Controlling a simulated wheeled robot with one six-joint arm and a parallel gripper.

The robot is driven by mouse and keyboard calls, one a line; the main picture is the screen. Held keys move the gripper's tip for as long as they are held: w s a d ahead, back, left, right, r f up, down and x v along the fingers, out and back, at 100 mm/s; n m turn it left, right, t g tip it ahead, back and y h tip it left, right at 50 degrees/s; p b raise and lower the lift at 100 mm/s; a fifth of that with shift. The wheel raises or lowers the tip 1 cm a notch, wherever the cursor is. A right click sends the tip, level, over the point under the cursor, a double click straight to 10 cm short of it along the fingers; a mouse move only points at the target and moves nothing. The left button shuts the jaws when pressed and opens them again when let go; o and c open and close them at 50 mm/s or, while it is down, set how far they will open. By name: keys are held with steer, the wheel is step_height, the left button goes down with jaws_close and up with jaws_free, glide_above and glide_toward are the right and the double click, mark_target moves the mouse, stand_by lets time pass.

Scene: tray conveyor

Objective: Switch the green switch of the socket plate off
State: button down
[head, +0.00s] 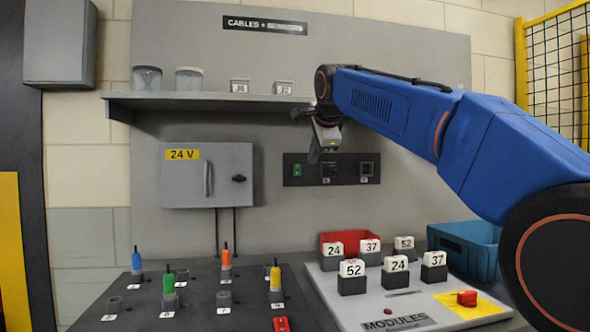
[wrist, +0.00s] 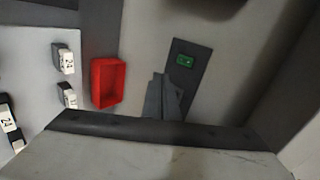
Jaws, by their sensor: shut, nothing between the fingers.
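The dark socket plate (head: 311,181) is on the grey wall panel, below the shelf. Its green switch (head: 297,169) is at the plate's left end, with two dark sockets to the right. I cannot tell the switch's position. My gripper (head: 314,159) is shut and empty, pointing down in front of the plate, just right of the green switch in the head view. Its closed fingers (wrist: 164,97) show below the switch in the wrist view, apart from it in the picture; contact is not visible.
The shelf (head: 215,97) with jars and numbered modules is above the plate. A 24 V cabinet (head: 206,176) is to the left. Below are a modules board (head: 400,303), a red bin (head: 350,238), a blue bin (head: 465,240) and a cable table (head: 200,310).

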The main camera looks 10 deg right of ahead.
steer(key=w+r, duration=0.1)
steer(key=w+a+r+m, duration=0.1)
steer(key=shift+w, duration=0.3)
steer(key=shift+f, duration=0.1)
glide_toward(297, 174)
steer(key=s+f+x, duration=0.1)
steer(key=x, duration=0.4)
steer(key=shift+w+r, duration=0.2)
steer(key=shift+w, duration=0.6)
